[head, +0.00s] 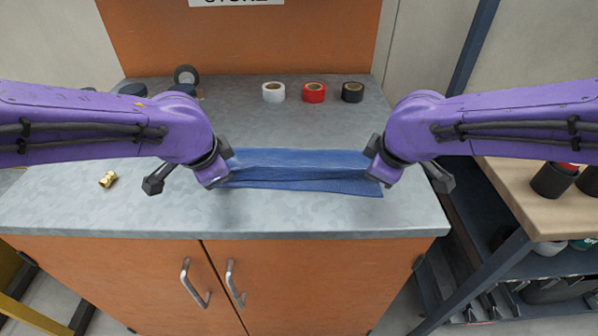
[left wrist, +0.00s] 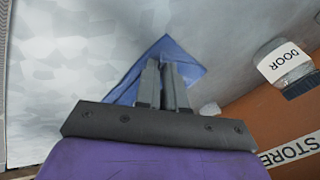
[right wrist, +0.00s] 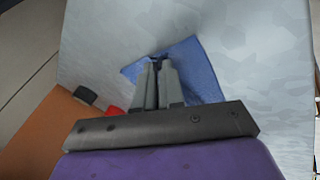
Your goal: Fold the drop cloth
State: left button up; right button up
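The blue drop cloth (head: 300,172) lies as a narrow band across the metal worktop, with a raised crease running along its length. It also shows beyond the fingers in the left wrist view (left wrist: 186,64) and the right wrist view (right wrist: 190,62). My left gripper (left wrist: 161,66) is at the cloth's left end, its fingers close together on the cloth. My right gripper (right wrist: 158,66) is at the right end, its fingers close together with a dark pinch of cloth at the tips.
White (head: 273,92), red (head: 314,92) and black (head: 352,92) tape rolls stand behind the cloth. A brass fitting (head: 108,179) lies at left. The worktop (head: 330,218) is clear in front, down to its edge. A lower wooden bench (head: 530,190) stands at right.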

pick_arm(q)
jog(key=o, duration=0.6)
pick_arm(e)
jog(key=o, duration=0.6)
jog(key=shift+f, duration=0.1)
pick_arm(q)
jog(key=shift+f, duration=0.1)
